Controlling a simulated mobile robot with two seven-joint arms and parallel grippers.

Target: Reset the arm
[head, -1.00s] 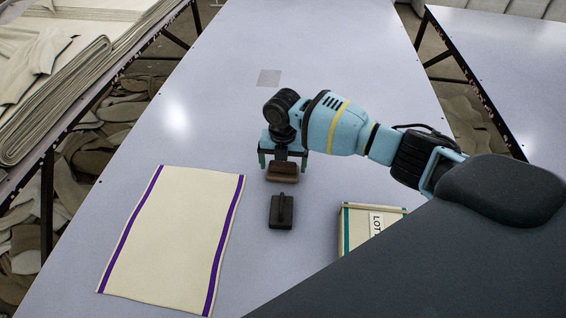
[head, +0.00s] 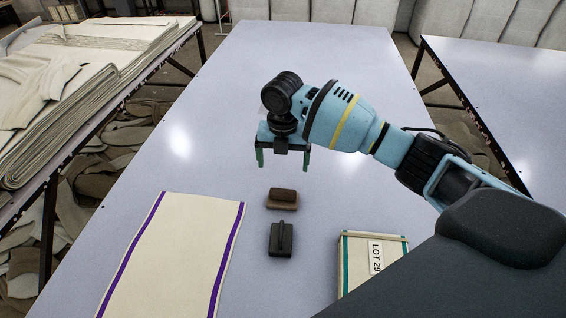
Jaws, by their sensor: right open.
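My right gripper (head: 283,160) is open and empty. It points down above the table, beyond a brown block-shaped object (head: 282,200), with visible space between its fingers and that object. My right arm comes in from the right of the head view. A cream cloth (head: 172,258) with purple side stripes lies flat on the table at the lower left, its near end cut off by the picture. My left gripper is not in view.
A dark block with a handle (head: 281,240) sits nearer than the brown one. The far part of the long table (head: 310,50) is clear. Layered fabric (head: 70,95) lies on the left table.

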